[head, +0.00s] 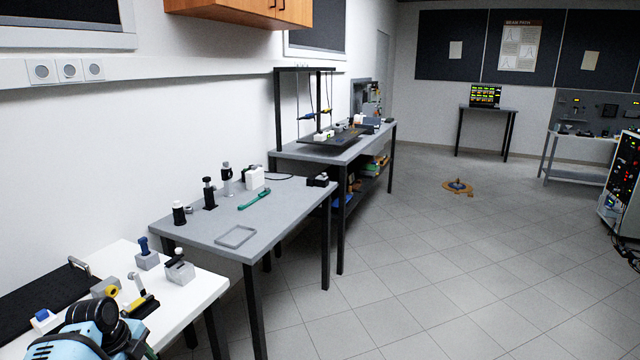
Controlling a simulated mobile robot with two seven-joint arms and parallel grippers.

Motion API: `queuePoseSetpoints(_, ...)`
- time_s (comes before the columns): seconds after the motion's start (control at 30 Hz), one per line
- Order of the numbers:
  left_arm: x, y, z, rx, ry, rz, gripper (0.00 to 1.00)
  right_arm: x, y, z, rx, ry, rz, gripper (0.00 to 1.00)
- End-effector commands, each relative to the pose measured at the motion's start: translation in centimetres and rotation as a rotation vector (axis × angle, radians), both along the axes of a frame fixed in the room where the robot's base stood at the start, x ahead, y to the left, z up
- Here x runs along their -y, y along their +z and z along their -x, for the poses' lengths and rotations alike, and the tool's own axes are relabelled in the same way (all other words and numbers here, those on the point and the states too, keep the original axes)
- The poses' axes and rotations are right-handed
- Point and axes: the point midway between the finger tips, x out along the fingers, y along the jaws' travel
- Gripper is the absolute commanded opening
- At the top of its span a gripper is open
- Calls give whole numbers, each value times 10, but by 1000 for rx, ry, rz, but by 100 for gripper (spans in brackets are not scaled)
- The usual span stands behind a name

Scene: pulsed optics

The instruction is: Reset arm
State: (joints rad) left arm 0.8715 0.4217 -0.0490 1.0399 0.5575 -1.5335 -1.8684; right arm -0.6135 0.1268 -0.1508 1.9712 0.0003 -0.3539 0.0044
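Neither gripper can be made out in the head view. A light-blue and black jointed body (92,330) stands at the bottom left, in front of the white table; no fingers show on it, and I cannot tell whether it is part of my own arm. Dark, thin shapes (628,254) show at the right edge, cut off by the frame; I cannot tell what they are.
A white table (205,287) with small optics parts is at lower left. Behind it stand a grey table (200,222) with posts and an empty tray (236,236), then a longer bench (290,154). An orange-brown object (458,187) lies on the otherwise open tiled floor (450,270).

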Motion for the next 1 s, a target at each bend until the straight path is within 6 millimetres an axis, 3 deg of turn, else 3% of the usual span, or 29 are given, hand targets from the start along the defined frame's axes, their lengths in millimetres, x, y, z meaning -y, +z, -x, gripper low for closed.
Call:
queuePoseSetpoints(0.03,6,-19,9,-4,36,-8,44,0,1,-1,2,0,0,45)
queuePoseSetpoints(0.17,23,-67,33,11,166,-24,44,-1,1,-2,4,-1,-1,45)
queuePoseSetpoints(0.3,47,-117,70,51,328,-17,44,-1,1,-1,3,-2,-2,45)
queuePoseSetpoints(0.5,86,-170,135,115,555,53,44,-2,1,-1,3,-7,-7,45)
queuePoseSetpoints(0.77,141,-199,232,180,851,238,44,-4,1,-1,1,-10,-10,45)
queuePoseSetpoints(1.0,187,-185,319,202,1129,480,44,-3,1,0,1,-9,-9,45)
